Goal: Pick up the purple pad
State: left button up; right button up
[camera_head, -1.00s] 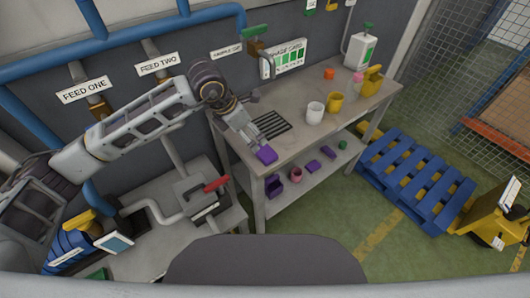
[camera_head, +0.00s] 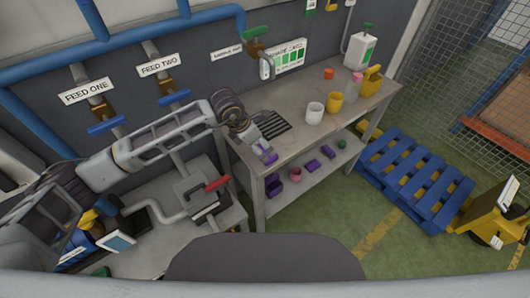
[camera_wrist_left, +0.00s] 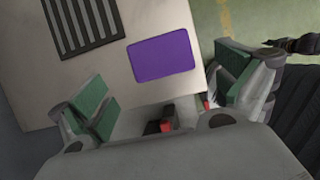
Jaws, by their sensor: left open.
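The purple pad (camera_head: 271,160) lies flat near the front left edge of the grey workbench. In the head view most of it is hidden behind my gripper. In the left wrist view the pad (camera_wrist_left: 161,55) shows whole, just ahead of the fingertips. My left gripper (camera_head: 264,149) comes over the bench from the left. In the left wrist view this gripper (camera_wrist_left: 165,95) is open and empty, its green-faced fingers apart on either side below the pad. The pad is not between the fingers. My right gripper is not in view.
A dark drain grille (camera_head: 273,124) is set in the bench (camera_head: 292,150) behind the pad. A white cup (camera_head: 314,114) and a yellow cup (camera_head: 333,104) stand to the right. Purple items and a pink cup (camera_head: 295,174) sit on the shelf below.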

aim_at(265, 151)
pick_arm(q)
jog(key=shift+f, duration=0.25)
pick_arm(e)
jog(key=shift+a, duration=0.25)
pick_arm(q)
jog(key=shift+d, duration=0.1)
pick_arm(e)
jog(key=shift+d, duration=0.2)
pick_arm(q)
jog(key=shift+f, duration=0.1)
jog(key=shift+w+d+f, duration=0.15)
jog(key=shift+d+f, duration=0.15)
jog(key=shift+f, duration=0.1)
jog(key=p+x, duration=0.1)
jog(key=x, duration=0.2)
jog(key=shift+w+d+f, duration=0.1)
jog(key=shift+d, duration=0.05)
jog(key=shift+w+d+f, duration=0.1)
jog(key=shift+f, duration=0.25)
jog(key=c, duration=0.9)
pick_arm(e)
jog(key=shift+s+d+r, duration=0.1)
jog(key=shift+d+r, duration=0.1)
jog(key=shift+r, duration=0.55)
